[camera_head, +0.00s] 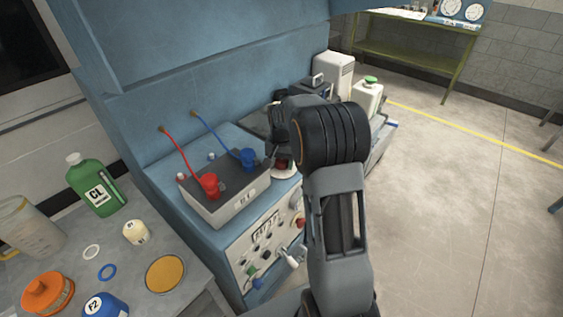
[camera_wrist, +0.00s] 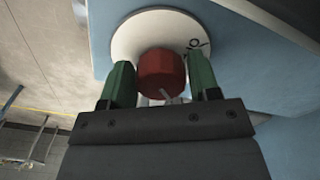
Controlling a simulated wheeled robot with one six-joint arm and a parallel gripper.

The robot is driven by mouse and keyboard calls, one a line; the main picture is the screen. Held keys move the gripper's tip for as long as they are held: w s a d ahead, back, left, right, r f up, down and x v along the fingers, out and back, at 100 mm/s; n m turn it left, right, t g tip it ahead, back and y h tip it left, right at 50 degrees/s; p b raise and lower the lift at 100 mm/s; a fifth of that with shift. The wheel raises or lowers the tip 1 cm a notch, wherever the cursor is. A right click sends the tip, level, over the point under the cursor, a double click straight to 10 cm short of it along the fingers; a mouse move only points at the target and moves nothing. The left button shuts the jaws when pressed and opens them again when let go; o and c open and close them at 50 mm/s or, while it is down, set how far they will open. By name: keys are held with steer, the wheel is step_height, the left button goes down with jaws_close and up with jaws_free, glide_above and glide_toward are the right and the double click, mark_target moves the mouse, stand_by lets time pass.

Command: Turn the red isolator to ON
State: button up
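The red isolator (camera_wrist: 162,72) is a round red knob on a white round plate (camera_wrist: 128,40) in the wrist view. A pale line shows on the knob's near edge, and a dark mark is on the plate at the upper right. My gripper (camera_wrist: 163,78) has its two green fingers on either side of the knob, very close to it. I cannot tell whether both fingers press on it. In the head view the knob (camera_head: 283,163) is a small dark red patch on the panel, partly hidden by my arm.
A grey battery box (camera_head: 232,201) with red and blue clamps stands left of my arm. Bottles and a green jug (camera_head: 96,187) stand on the left bench. Open floor (camera_head: 450,210) lies right.

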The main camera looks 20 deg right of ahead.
mark_target(281, 160)
steer(key=o, duration=0.3)
step_height(281, 160, up, 14)
stand_by(0.7)
steer(key=shift+f, duration=0.1)
steer(key=s+a+f+n+t, duration=0.1)
steer(key=s+a+n, duration=0.1)
steer(key=s, duration=0.5)
steer(key=s+a+f+n+t+p, duration=0.1)
steer(key=s+a+n, duration=0.2)
steer(key=s+a, duration=0.2)
steer(key=s+a+f+n+t, duration=0.1)
steer(key=s+a+n, duration=0.1)
steer(key=s, duration=0.7)
steer(key=shift+s+a+n+t, duration=0.3)
steer(key=shift+s+a, duration=0.1)
steer(key=shift+a, duration=0.4)
